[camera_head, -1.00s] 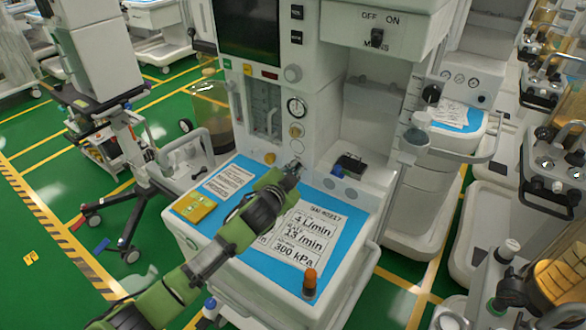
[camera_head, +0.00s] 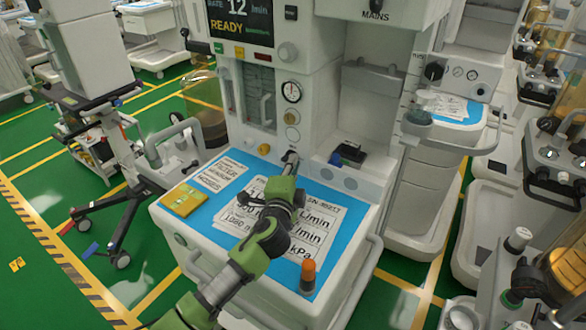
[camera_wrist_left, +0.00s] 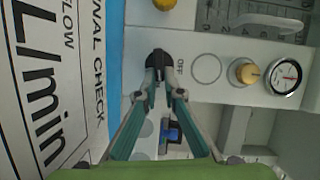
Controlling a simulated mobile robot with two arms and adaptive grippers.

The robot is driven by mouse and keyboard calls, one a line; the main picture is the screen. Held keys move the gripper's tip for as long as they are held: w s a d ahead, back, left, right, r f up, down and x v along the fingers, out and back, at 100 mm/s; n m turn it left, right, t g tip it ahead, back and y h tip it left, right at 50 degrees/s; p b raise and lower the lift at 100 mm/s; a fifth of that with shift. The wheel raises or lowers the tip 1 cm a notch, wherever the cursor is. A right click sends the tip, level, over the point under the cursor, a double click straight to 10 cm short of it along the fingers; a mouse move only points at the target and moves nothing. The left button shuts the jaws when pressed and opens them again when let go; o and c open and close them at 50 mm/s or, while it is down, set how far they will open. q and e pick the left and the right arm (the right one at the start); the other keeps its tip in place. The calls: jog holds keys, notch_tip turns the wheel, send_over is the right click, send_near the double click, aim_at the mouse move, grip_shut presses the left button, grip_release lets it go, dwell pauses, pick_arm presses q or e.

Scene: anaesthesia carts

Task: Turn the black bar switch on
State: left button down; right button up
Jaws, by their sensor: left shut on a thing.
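The black bar switch (camera_wrist_left: 158,56) is on the pale front panel of the machine, with an "OFF" label beside it in the left wrist view. My left gripper (camera_wrist_left: 158,74) has its two fingers closed on the bar. In the head view my left gripper (camera_head: 290,160) reaches over the work surface to the panel's lower edge, and its fingertips largely cover the switch. The bar's exact angle is hard to judge. The machine's screen (camera_head: 240,20) is lit and reads "READY". My right gripper is not in view.
A pressure gauge (camera_head: 292,91) and a tan knob (camera_wrist_left: 244,73) are close to the switch on the panel. The blue work surface (camera_head: 214,206) carries printed sheets, a yellow pad (camera_head: 184,199) and an orange-capped bottle (camera_head: 308,276). A black block (camera_head: 350,151) sits to the right.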

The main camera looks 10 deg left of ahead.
pick_arm(q)
jog(key=shift+f, duration=0.1)
dwell(0.5)
jog(key=c, duration=2.2)
grip_release()
jog(key=shift+o, duration=0.2)
jog(key=s, duration=1.2)
jog(key=shift+r, duration=0.25)
